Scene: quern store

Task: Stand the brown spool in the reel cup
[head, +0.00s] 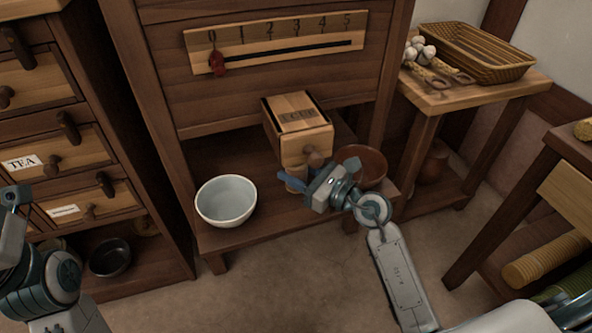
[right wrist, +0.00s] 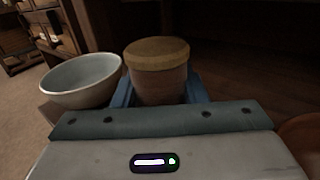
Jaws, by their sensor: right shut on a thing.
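My right gripper (head: 294,184) is low in front of the wooden quern cabinet, its blue fingers beneath the jutting drawer. In the right wrist view the gripper (right wrist: 160,92) is shut on a brown cylinder with a flat tan round top (right wrist: 157,52), which looks like the brown spool. It stands upright between the fingers. In the head view only a small tan part of it (head: 296,171) shows. I cannot make out whether it touches the shelf. I cannot pick out a reel cup for certain. My left arm is at the left edge; its gripper (head: 14,196) is only partly seen.
A pale bowl (head: 226,201) stands on the low shelf left of the right gripper, also in the right wrist view (right wrist: 82,82). A brown bowl (head: 362,163) sits behind the right wrist. A drawer box (head: 303,146) juts out above. A basket (head: 476,52) is on the right table.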

